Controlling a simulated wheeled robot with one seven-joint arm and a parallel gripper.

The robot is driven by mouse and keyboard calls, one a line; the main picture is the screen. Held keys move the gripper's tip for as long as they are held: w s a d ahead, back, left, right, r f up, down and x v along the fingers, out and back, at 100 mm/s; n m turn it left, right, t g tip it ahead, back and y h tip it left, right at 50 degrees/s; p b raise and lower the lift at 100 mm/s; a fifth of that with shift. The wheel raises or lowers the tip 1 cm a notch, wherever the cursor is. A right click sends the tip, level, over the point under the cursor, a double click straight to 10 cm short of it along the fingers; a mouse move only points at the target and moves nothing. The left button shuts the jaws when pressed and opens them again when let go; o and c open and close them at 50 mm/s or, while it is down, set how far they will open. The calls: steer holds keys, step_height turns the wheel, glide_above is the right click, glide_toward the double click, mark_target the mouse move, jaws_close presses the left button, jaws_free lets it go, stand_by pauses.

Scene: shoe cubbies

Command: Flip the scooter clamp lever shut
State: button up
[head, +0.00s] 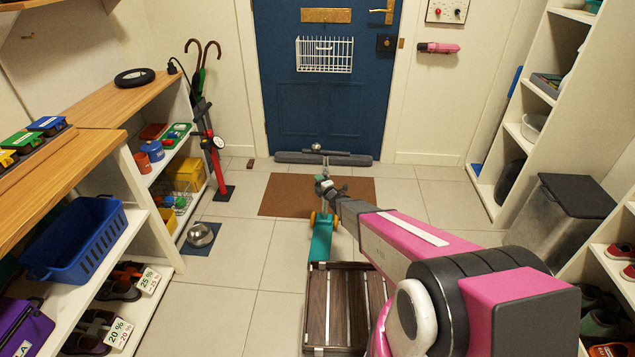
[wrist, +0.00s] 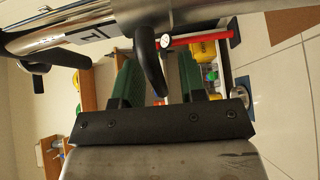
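The scooter stands in front of the door in the head view, with a teal deck (head: 322,240) and small yellow wheels. My gripper (head: 326,188) is at its stem and covers much of it; the clamp is too small to make out there. In the wrist view, the scooter's silver tube (wrist: 85,32) crosses the top. The dark, curved clamp lever (wrist: 150,65) sticks out from the tube toward my gripper (wrist: 158,80). My two green fingers are apart, with the lever's end between them. I cannot tell whether either finger touches it.
A slatted dark wooden crate (head: 318,310) is on the floor below my arm. A brown doormat (head: 285,194) lies before the blue door (head: 325,110). Shelves line both sides, and a bin (head: 555,215) stands at right.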

steer(key=shift+w+a, duration=0.4)
steer(key=shift+w, duration=0.15)
jaws_close()
steer(key=shift+w+m+t+h, duration=0.35)
steer(key=shift+m+t+h, duration=0.15)
steer(key=shift+m+h, duration=0.4)
steer(key=shift+w+m+t+h, duration=0.3)
steer(key=shift+m+t+h, duration=0.3)
steer(key=shift+h, duration=0.5)
jaws_free()
